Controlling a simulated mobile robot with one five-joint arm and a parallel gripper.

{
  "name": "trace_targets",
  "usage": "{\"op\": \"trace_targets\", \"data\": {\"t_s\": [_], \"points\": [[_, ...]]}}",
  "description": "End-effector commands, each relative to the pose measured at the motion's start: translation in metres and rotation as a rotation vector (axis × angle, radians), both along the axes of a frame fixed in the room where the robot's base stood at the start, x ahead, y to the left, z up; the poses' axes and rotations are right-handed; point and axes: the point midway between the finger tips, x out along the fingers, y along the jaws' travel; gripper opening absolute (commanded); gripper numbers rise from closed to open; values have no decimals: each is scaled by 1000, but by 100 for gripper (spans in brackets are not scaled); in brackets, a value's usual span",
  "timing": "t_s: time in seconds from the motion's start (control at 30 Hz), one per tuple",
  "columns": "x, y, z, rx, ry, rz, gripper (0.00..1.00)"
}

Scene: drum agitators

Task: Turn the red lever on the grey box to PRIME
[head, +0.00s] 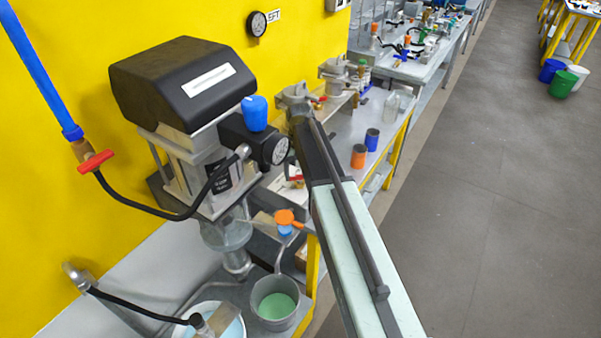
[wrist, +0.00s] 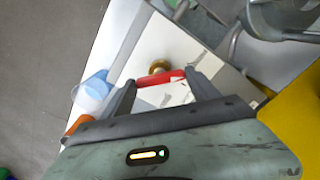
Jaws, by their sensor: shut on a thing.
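The red lever (wrist: 160,78) shows in the wrist view, lying across a pale panel of the box (wrist: 150,45) beside a round brass hub (wrist: 160,66). My gripper (wrist: 159,80) is shut on the lever, with one finger at each end of its visible length. Small dark lettering on the panel is too blurred to read, so I cannot tell which mark the lever points at. In the head view my arm reaches away toward the bench past the black-topped machine, and the gripper and the held lever cannot be made out there.
A black-topped machine (head: 180,85) with a gauge and blue knob stands left of my arm. A different red valve handle (head: 96,162) sits on the blue pipe. Orange (head: 358,156) and blue (head: 371,140) jars stand on the bench.

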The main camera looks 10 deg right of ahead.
Motion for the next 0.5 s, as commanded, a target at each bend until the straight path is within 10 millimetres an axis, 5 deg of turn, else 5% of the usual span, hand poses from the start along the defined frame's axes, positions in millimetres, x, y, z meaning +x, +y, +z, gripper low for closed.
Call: {"op": "trace_targets", "data": {"t_s": [0.23, 0.27, 0.3, 0.5], "points": [[-2, 0, 0, 0, 5, 2, 29], [-2, 0, 0, 0, 5, 2, 77], [-2, 0, 0, 0, 5, 1, 88], [-1, 0, 0, 0, 3, 0, 91]]}}
